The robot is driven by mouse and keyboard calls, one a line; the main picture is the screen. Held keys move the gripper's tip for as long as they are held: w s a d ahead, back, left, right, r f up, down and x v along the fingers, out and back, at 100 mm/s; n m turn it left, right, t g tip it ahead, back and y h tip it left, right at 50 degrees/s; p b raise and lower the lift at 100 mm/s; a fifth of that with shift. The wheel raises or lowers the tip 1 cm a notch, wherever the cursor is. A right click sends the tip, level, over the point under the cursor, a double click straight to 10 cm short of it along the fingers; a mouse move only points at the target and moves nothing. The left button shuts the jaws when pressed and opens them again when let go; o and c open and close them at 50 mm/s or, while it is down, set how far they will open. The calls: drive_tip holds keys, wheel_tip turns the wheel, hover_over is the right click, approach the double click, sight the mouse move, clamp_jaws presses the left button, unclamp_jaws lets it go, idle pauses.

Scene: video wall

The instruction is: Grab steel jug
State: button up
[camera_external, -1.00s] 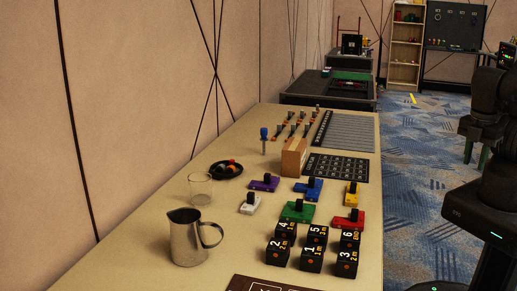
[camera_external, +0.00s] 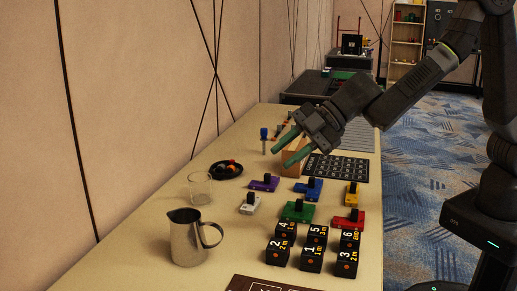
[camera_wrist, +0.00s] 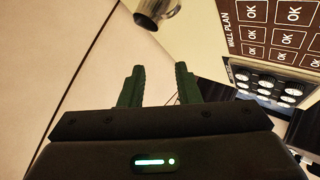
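The steel jug (camera_external: 187,240) stands upright near the front left of the table, its handle toward the right. It also shows at the top of the wrist view (camera_wrist: 152,12), partly cut off by the frame edge. My gripper (camera_external: 282,154) is open and empty, with two green fingers apart. It is above the table, well behind the jug and up from it, near the wooden block. In the wrist view the open fingers (camera_wrist: 159,80) point toward the jug with a clear gap between.
A clear glass (camera_external: 200,188) stands just behind the jug. Several black numbered cubes (camera_external: 312,259) and coloured blocks with black knobs (camera_external: 298,211) are to its right. A black dish (camera_external: 226,169) and a wooden block (camera_external: 297,160) lie farther back. The wall borders the table's left side.

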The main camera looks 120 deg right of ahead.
drive_tip(key=w+d+f+n+t+y, duration=0.2)
drive_tip(key=w+d+f, duration=0.1)
drive_tip(key=w, duration=0.3)
drive_tip(key=n+y+b, duration=0.2)
drive_tip(key=n+y, duration=0.2)
approach(196, 237)
wheel_tip(196, 237, up, 3)
drive_tip(key=a, duration=0.2)
drive_tip(key=f+n+y, duration=0.1)
drive_tip(key=f, duration=0.1)
drive_tip(key=f+n+y, duration=0.1)
drive_tip(key=f, duration=0.2)
drive_tip(key=d+f+y, duration=0.1)
drive_tip(key=f+y, duration=0.1)
drive_tip(key=shift+s+f+n, duration=0.15)
drive_tip(key=shift+s+n, duration=0.1)
drive_tip(key=shift+n, duration=0.15)
drive_tip(key=shift+w+a+f+g, duration=0.1)
drive_tip(key=shift+w+f+g, duration=0.1)
drive_tip(key=shift+g, duration=0.1)
drive_tip(key=x, duration=0.7)
drive_tip(key=shift+p, duration=0.3)
drive_tip(key=shift+s, duration=0.1)
drive_tip(key=shift+c, duration=0.4)
drive_tip(key=shift+r, duration=0.15)
clamp_jaws()
